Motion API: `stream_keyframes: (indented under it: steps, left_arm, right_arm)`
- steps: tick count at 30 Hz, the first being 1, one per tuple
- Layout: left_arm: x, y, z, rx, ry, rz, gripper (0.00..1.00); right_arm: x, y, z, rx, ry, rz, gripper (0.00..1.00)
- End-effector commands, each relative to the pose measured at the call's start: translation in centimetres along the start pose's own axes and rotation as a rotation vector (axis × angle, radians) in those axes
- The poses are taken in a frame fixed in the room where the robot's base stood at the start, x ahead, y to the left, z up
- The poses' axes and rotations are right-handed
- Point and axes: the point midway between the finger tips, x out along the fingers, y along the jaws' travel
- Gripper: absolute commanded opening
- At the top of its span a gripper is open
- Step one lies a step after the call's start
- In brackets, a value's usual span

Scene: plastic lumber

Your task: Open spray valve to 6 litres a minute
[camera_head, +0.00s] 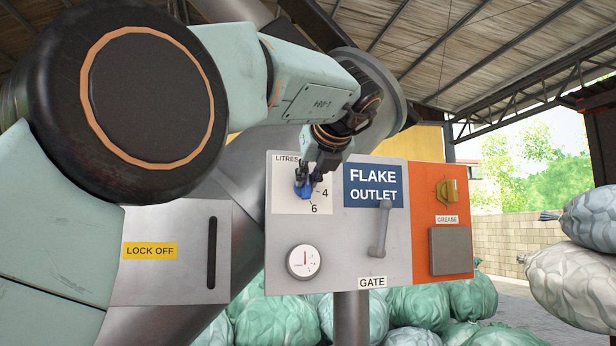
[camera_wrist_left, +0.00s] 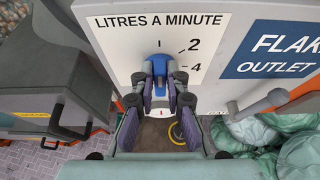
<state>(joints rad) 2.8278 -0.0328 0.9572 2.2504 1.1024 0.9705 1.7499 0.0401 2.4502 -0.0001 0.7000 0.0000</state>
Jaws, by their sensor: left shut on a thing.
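The blue spray valve knob (camera_head: 303,189) sits on a white dial plate (camera_head: 318,206) marked in litres, at the upper left of the grey panel. My left gripper (camera_head: 308,179) is in front of the dial and shut on the knob. In the left wrist view, the purple-padded fingers of the left gripper (camera_wrist_left: 164,82) lie on both sides of the blue knob (camera_wrist_left: 161,67). The dial reads "LITRES A MINUTE", with 2 and 4 on the right side. The 6 shows low on the dial in the head view. The knob's exact pointing is partly hidden by the fingers. My right gripper is not in view.
A "LOCK OFF" label (camera_head: 150,251) is to the left. Green bales (camera_head: 415,305) lie below and behind.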

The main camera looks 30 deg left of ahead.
Motion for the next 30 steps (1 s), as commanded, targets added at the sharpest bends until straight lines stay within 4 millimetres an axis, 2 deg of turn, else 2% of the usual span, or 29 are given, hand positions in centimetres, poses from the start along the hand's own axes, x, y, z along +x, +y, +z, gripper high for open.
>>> stream_keyframes:
  steps: [16, 30]
  left_arm:
    - [0.0, 0.0, -0.1, 0.065, 0.003, 0.033, 0.0]
    - [0.1, -0.8, -0.3, 0.429, 0.005, 0.182, 0.0]
  right_arm:
    - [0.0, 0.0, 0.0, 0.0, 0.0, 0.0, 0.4]
    - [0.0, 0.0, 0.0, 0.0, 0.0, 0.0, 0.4]
